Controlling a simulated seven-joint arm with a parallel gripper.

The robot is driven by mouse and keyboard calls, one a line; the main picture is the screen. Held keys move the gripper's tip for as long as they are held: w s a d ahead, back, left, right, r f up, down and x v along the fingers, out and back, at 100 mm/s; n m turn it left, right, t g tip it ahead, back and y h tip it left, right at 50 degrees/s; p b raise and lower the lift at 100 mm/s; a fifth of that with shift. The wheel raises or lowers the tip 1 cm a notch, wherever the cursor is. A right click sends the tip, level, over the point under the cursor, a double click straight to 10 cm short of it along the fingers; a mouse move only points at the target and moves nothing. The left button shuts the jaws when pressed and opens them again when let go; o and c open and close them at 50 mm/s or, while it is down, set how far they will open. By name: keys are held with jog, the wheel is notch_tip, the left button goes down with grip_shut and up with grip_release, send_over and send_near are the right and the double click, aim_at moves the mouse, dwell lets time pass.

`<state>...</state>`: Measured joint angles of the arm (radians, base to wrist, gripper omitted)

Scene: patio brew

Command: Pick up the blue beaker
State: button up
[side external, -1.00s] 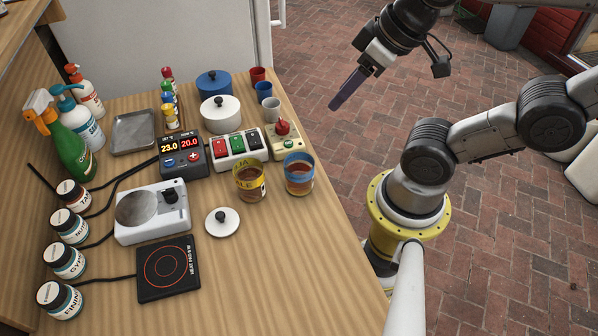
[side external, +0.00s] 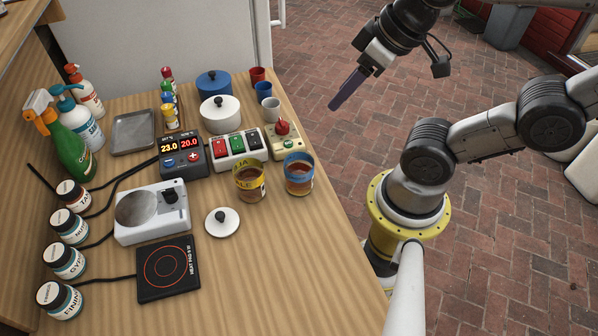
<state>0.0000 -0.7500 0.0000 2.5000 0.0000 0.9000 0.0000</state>
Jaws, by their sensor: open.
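The blue beaker (side external: 298,178) stands upright near the right edge of the wooden table in the side external view. It has a blue band at the top and brown contents. A similar beaker with a yellow band (side external: 249,183) stands just left of it. My gripper (side external: 336,103) hangs high at the upper right, past the table's right edge and well apart from the beaker. Its purple fingers are seen edge-on, open, with nothing visible between them.
A switch box with a red knob (side external: 286,141) stands right behind the beakers. A white lid (side external: 222,222) and a heat pad (side external: 168,268) lie left and nearer. Small red, blue and grey cups (side external: 263,92) stand behind. The table's front right is clear.

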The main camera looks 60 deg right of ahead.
jog(key=o, duration=0.7)
jog(key=shift+o, duration=0.2)
jog(key=m+g, duration=0.6)
jog(key=m, duration=1.4)
send_near(299, 172)
jog(key=d, duration=0.3)
jog(key=f, duration=0.8)
jog(key=shift+w+a+f, duration=0.2)
jog(key=shift+w+f, duration=0.1)
jog(key=shift+w, duration=0.05)
jog(key=shift+w+f, duration=0.2)
jog(key=shift+f, duration=2.2)
